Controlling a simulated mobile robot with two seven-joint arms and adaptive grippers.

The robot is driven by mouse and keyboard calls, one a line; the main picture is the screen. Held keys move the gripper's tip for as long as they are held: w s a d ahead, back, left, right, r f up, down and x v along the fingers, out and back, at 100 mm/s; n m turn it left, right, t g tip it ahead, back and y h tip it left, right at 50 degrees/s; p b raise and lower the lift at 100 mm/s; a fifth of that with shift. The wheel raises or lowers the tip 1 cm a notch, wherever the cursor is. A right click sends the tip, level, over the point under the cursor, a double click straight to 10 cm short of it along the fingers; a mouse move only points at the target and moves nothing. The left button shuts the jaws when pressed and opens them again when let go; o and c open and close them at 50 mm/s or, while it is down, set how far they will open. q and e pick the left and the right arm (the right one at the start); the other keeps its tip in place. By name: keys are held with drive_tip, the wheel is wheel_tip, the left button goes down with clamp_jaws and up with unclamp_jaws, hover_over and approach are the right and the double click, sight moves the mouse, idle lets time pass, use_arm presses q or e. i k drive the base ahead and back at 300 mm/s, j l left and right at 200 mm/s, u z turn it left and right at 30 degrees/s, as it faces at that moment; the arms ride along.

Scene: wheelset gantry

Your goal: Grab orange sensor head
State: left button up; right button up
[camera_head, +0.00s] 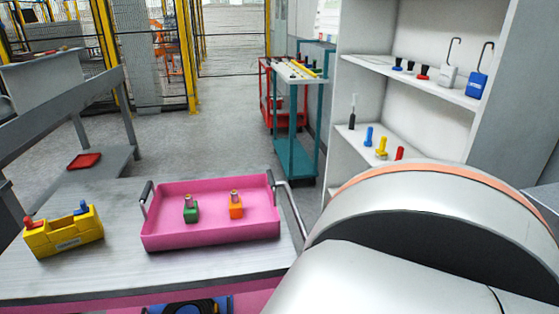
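The orange sensor head (236,211) is a small orange block with a brass-coloured post on top. It stands upright in the right half of the pink tray (212,240). A similar green sensor head (191,214) stands to its left in the same tray, apart from it. The tray sits on the grey table and has dark handles at its two ends. Neither of my grippers shows in the head view. A large white and grey arm link of mine with an orange band fills the lower right.
A yellow holder (63,236) with red and blue pieces stands at the table's left. A white shelf (430,84) with small tools and two padlocks rises at the right. A teal cart (295,158) stands behind the table.

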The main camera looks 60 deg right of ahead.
sight(235, 208)
drive_tip(key=z, duration=1.5)
